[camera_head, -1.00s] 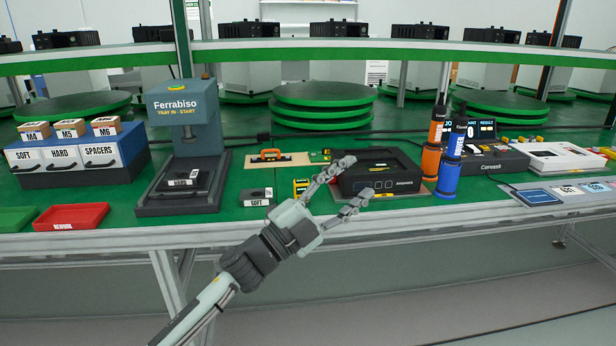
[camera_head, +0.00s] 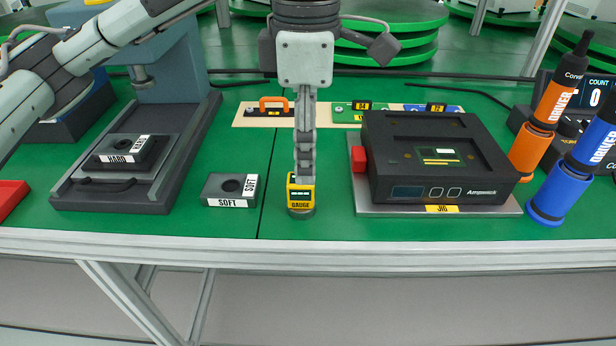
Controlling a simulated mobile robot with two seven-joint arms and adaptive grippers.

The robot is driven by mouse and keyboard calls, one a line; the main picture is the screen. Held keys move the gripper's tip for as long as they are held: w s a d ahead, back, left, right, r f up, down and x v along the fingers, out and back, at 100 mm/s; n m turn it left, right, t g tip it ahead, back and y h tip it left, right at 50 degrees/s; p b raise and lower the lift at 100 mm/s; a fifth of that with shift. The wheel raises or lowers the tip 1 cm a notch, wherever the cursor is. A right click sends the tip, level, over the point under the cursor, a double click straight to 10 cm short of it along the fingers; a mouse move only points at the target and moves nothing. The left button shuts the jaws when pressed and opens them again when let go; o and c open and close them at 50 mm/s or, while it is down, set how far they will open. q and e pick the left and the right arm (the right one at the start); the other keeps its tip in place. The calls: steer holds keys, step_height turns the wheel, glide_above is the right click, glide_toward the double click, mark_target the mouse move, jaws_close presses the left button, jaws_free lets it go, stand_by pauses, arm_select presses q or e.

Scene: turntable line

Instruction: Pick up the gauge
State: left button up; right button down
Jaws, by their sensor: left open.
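The gauge (camera_head: 300,193) is a small yellow block with a dark label, standing on the green bench top between the block marked SOFT and the jig. My left gripper (camera_head: 305,172) comes down over it from above, fingers pointing down and seen edge-on, one finger hiding the other. The fingertips overlap the top of the gauge in the picture. The left gripper is open; whether its fingers straddle or touch the gauge I cannot tell. My right gripper is not in view.
A block marked SOFT (camera_head: 230,190) lies just left of the gauge. The dark jig unit (camera_head: 497,168), with a red block (camera_head: 358,160) at its side, stands to the right. A press (camera_head: 196,135) stands left, and orange (camera_head: 528,150) and blue (camera_head: 553,196) drivers stand far right.

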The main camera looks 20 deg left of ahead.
mark_target(301, 187)
arm_select(q)
steer(key=f, duration=0.5)
steer(key=shift+s+a+f, duration=0.3)
steer(key=shift+s+a, duration=0.05)
steer(key=shift+s, duration=0.05)
steer(key=shift+w+f, duration=0.1)
steer(key=shift+f, duration=0.4)
jaws_close()
